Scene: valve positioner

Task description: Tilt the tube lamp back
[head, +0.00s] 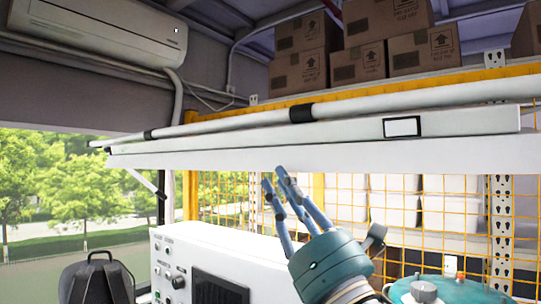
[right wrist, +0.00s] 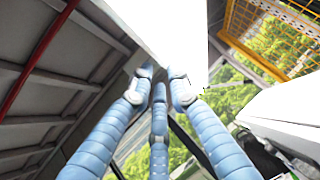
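The tube lamp (head: 222,123) is a long white tube with dark bands, running above a long white housing (head: 330,150) across the head view. My right gripper (head: 276,180) has three blue fingers pointing up just below the housing's lower edge. In the right wrist view, the fingertips of my right gripper (right wrist: 161,78) are drawn near each other but stay apart, with nothing seen held. The white surface of the housing (right wrist: 180,35) lies beyond them; I cannot tell whether they touch it. My left gripper is not in view.
A white instrument box (head: 185,260) with a dark screen stands below the lamp. A yellow wire mesh (head: 385,210) is behind. Cardboard boxes (head: 360,62) sit on a shelf above. A dark backpack (head: 97,280) is at lower left, a teal rounded object (head: 450,290) at lower right.

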